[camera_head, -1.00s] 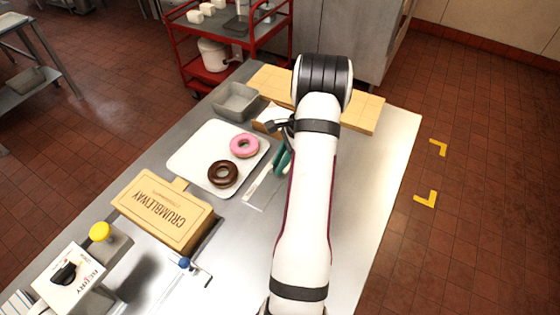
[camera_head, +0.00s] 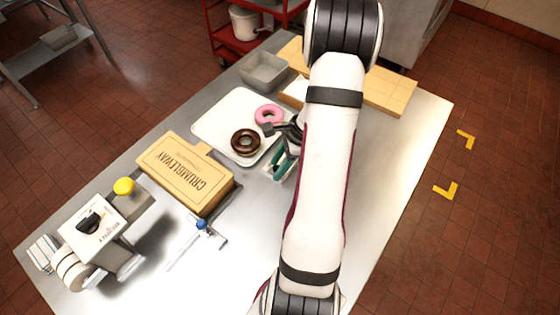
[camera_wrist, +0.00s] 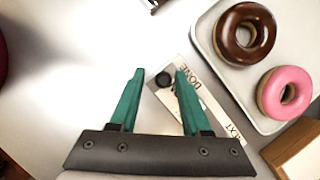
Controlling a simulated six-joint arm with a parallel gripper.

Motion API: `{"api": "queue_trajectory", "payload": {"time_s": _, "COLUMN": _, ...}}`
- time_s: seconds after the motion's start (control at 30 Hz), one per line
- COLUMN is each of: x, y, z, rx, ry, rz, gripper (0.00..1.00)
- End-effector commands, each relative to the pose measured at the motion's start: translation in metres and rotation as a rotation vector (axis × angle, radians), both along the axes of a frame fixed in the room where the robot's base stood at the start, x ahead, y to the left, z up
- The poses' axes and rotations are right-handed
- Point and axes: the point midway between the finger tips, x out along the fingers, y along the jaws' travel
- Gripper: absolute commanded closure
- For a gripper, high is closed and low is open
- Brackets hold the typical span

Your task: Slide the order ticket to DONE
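My gripper (camera_wrist: 160,72) has two teal fingers that stand apart. It is low over a pale strip (camera_wrist: 233,130) with printed letters, DONE at one end and NEXT at the other. A small pale piece next to the knob, perhaps the order ticket (camera_wrist: 188,101), is partly hidden by the right finger. In the head view my gripper (camera_head: 281,166) covers most of the strip.
A white tray (camera_head: 208,125) with a chocolate doughnut (camera_head: 245,142) and a pink doughnut (camera_head: 268,114) lies beside the strip. A CRUMBLEWAY box (camera_head: 185,172) and a blue-knobbed fixture (camera_head: 201,224) stand nearer. A grey bin (camera_head: 263,70) is at the back.

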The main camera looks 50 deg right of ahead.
Motion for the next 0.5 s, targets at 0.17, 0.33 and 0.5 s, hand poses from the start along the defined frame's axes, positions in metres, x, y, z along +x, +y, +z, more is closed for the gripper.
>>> {"api": "queue_trajectory", "payload": {"time_s": 0.17, "x": 0.0, "y": -0.001, "z": 0.0, "rx": -0.004, "ry": 0.001, "rz": 0.0, "gripper": 0.43}}
{"api": "queue_trajectory", "payload": {"time_s": 0.33, "x": -0.001, "y": -0.003, "z": 0.002, "rx": -0.006, "ry": 0.0, "rz": 0.0, "gripper": 0.43}}
{"api": "queue_trajectory", "payload": {"time_s": 0.5, "x": -0.007, "y": -0.011, "z": 0.027, "rx": -0.011, "ry": -0.002, "rz": -0.002, "gripper": 0.43}}
